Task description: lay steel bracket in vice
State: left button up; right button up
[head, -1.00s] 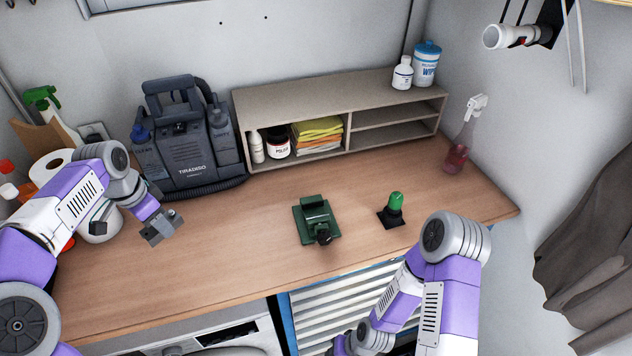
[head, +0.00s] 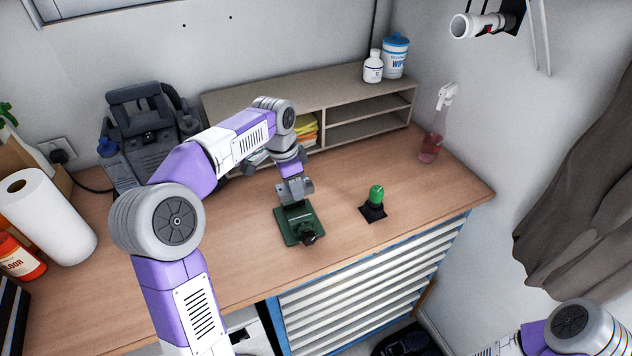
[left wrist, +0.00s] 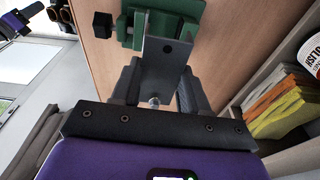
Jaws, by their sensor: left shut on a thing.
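The green vice (head: 311,221) sits on the wooden workbench, with its black knob toward the front edge. It also shows at the top of the left wrist view (left wrist: 188,8). My left gripper (head: 294,191) is right above the vice, pointing down. It is shut on the steel bracket (left wrist: 165,58), a grey plate with a hole, which sticks out beyond the fingers toward the vice jaws. In the left wrist view the bracket overlaps the vice; I cannot tell whether it touches the jaws or sits between them.
A green-topped thing (head: 376,194) on a dark square base stands right of the vice. A shelf unit (head: 368,126) is behind, with a grey machine (head: 140,125) to its left. A paper towel roll (head: 45,210) stands far left. The bench front is clear.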

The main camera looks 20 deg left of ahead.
pick_arm(q)
jog(key=shift+w, duration=0.1)
dwell(0.3)
jog(key=shift+d, duration=0.1)
jog(key=b, duration=0.3)
send_over(299, 214)
jog(key=shift+s+a+f, duration=0.1)
jog(key=shift+a+f, duration=0.05)
jog(key=shift+f, duration=0.95)
jog(key=shift+s+a+f, duration=0.1)
jog(key=shift+f, duration=1)
jog(key=shift+p, duration=0.65)
jog(key=shift+f+b, duration=0.85)
jog(key=shift+f, duration=0.45)
jog(key=o, duration=1.2)
